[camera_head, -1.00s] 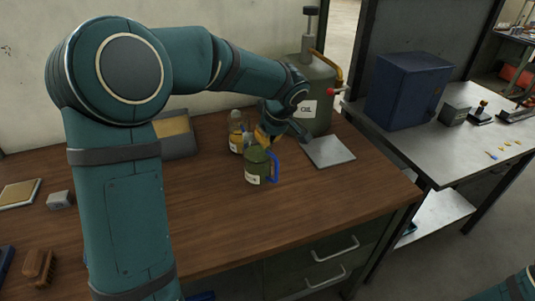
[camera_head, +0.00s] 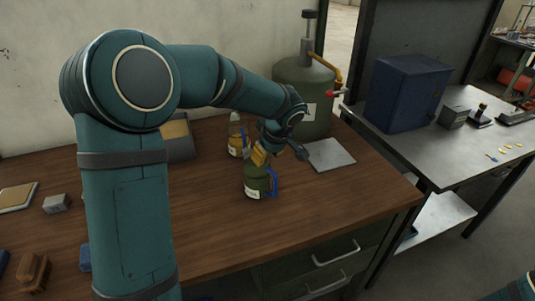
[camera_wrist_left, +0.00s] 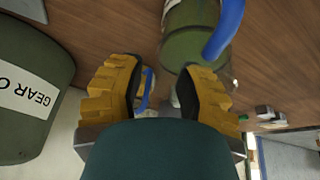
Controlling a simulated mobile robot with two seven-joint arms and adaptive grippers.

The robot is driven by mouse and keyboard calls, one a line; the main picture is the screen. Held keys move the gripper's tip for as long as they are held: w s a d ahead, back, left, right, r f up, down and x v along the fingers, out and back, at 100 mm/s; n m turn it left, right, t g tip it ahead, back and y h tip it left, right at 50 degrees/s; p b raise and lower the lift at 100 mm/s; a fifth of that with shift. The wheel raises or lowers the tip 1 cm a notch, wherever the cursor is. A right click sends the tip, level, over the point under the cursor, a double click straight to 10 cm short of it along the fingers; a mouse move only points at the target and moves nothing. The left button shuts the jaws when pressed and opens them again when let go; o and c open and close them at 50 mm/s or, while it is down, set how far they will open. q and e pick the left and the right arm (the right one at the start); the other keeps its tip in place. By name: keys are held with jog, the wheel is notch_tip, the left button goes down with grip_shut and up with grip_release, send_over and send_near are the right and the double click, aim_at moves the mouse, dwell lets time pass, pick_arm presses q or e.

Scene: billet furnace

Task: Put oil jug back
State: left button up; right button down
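The oil jug (camera_head: 256,181), dark green with a pale label and a blue handle (camera_head: 272,183), stands upright on the wooden bench. My left gripper (camera_head: 261,154) is just behind and above it, with its yellow fingers close to the jug's top. In the left wrist view the two fingers (camera_wrist_left: 155,90) are spread apart, and the jug (camera_wrist_left: 192,40) with its blue handle lies beyond them, not between them. Whether a finger touches the jug I cannot tell. My right gripper is out of view.
A large green gear oil drum (camera_head: 303,80) with a brass tap stands behind a grey plate (camera_head: 331,154). An amber bottle (camera_head: 237,138) stands close behind the jug. The bench front (camera_head: 220,235) is clear. A steel table with a blue cabinet (camera_head: 408,92) stands right.

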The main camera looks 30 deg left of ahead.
pick_arm(q)
jog(key=shift+r+p, duration=0.25)
jog(key=shift+p, duration=0.05)
jog(key=p+v, duration=0.1)
jog(key=v, duration=1)
jog(key=shift+r+p, duration=0.35)
jog(key=shift+r, duration=0.05)
jog(key=shift+d, duration=0.15)
